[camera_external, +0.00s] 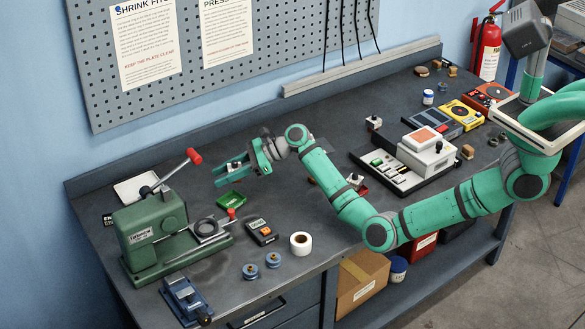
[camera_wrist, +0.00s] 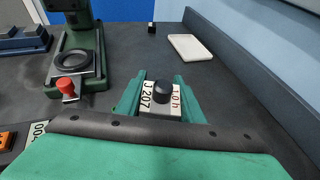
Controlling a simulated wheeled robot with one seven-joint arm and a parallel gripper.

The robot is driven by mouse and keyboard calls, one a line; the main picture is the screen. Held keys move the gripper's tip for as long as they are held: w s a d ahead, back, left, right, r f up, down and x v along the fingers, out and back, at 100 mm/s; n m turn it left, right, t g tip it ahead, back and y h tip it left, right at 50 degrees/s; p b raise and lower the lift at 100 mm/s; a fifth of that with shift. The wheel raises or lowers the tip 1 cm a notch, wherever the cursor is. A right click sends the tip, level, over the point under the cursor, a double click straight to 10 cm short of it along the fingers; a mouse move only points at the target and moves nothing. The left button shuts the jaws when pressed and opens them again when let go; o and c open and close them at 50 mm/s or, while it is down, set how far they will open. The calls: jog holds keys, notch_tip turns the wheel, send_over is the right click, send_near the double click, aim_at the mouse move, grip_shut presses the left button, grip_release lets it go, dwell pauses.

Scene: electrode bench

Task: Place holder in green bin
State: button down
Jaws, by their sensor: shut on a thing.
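The holder (camera_wrist: 148,102), a white labelled block with a black knob on top, sits between the green fingers of my gripper (camera_wrist: 164,84) in the wrist view. The fingers are shut on it. In the external view my gripper (camera_external: 231,171) is above the bench, and the holder is small and mostly hidden by the fingers. The green bin (camera_external: 231,200) is a small open tray on the bench, just below my gripper in the picture. In the wrist view the bin is mostly or wholly hidden behind my gripper.
A green press (camera_external: 152,236) with a red-tipped lever stands left of the bin. A white tray (camera_external: 135,188) lies behind it. A black-and-orange meter (camera_external: 262,232), tape roll (camera_external: 301,243) and blue spools (camera_external: 251,271) lie in front. Another knobbed block (camera_external: 373,123) stands right.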

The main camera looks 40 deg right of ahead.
jog(key=shift+w+a+f, duration=0.2)
jog(key=shift+w+f, duration=0.25)
jog(key=shift+f, duration=1.55)
jog(key=shift+f, duration=0.1)
jog(key=c, duration=1.2)
grip_release()
jog(key=shift+s, duration=0.1)
jog(key=shift+d, duration=0.15)
jog(key=v, duration=0.7)
jog(key=shift+s+d, duration=0.1)
